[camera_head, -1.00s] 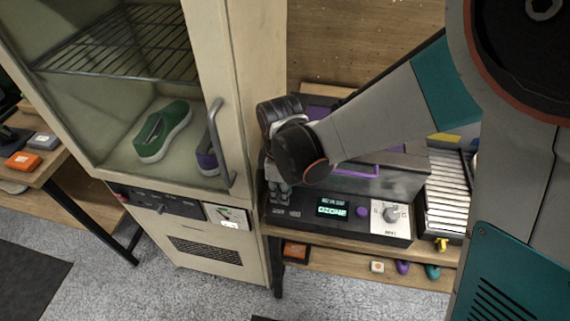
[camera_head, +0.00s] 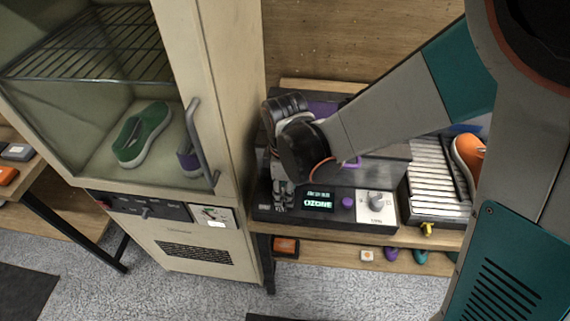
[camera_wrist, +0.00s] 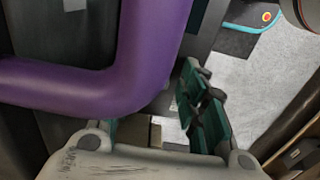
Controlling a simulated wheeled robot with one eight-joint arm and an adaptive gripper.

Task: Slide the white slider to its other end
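My gripper (camera_head: 283,196) hangs fingers-down in front of the left part of the dark ozone machine (camera_head: 330,222). In the wrist view, my gripper (camera_wrist: 160,125) shows a teal finger on the right, a gap, and a bit of the other finger at left. The fingers are apart, with nothing clearly held between them. A thick purple handle (camera_wrist: 150,50) crosses close to the camera and hides much of the left finger. I cannot make out a white slider for certain; the machine's front left is partly behind my gripper.
The machine's front has a lit display (camera_head: 318,201), a purple button (camera_head: 348,202) and a grey knob (camera_head: 376,199). A cream cabinet (camera_head: 225,110) with a green shoe (camera_head: 143,133) inside stands close at left. A slatted white rack (camera_head: 432,170) with an orange shoe (camera_head: 467,158) is at right.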

